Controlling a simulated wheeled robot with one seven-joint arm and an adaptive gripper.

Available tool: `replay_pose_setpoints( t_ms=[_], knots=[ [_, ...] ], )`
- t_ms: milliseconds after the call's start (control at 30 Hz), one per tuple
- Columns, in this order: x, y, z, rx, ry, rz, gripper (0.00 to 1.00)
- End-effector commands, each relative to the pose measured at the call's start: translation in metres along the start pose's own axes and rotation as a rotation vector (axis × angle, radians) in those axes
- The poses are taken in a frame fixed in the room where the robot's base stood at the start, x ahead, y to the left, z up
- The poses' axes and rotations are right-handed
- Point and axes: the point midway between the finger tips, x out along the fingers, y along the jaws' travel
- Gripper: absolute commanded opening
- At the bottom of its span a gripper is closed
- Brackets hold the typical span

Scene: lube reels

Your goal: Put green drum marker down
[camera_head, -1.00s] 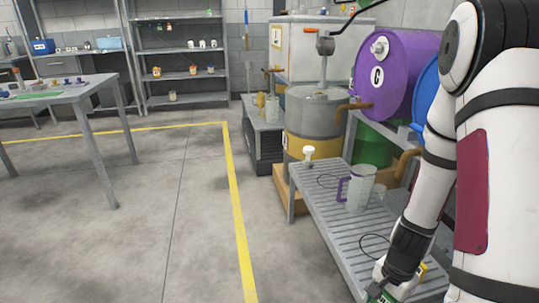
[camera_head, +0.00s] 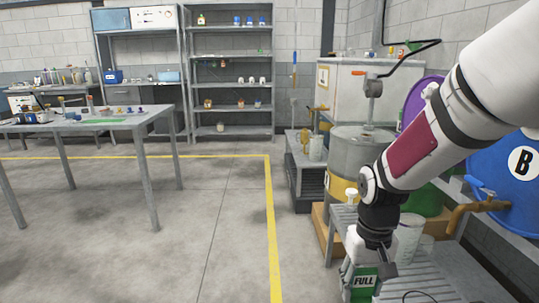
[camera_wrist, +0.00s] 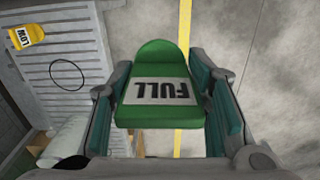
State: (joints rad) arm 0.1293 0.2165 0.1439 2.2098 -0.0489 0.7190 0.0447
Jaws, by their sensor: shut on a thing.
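The green drum marker (camera_wrist: 158,93) is a green tag with a white label that reads FULL, upside down in the wrist view. My gripper (camera_wrist: 160,100) is shut on it, one finger on each side. In the head view the marker (camera_head: 362,283) hangs below my gripper (camera_head: 366,262), at the left edge of the slatted bench. In the wrist view floor and a yellow line lie behind the marker, with the bench to the left.
The slatted bench (camera_wrist: 68,50) bears a yellow LOW marker (camera_wrist: 26,37), a thin black ring (camera_wrist: 67,74) and a pale jug (camera_wrist: 65,139). A grey table (camera_head: 100,122) stands at left, with clear floor between.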

Motion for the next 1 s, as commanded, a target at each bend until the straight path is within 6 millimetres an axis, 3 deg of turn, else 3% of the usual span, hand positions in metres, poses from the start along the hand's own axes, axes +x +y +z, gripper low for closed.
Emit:
replay_pose_setpoints(
  t_ms=[567,1000],
  knots=[
    [-0.064,0.001,-0.005,0.003,0.000,0.002,0.21],
    [-0.111,0.001,0.006,0.004,-0.001,0.001,0.21]
  ],
)
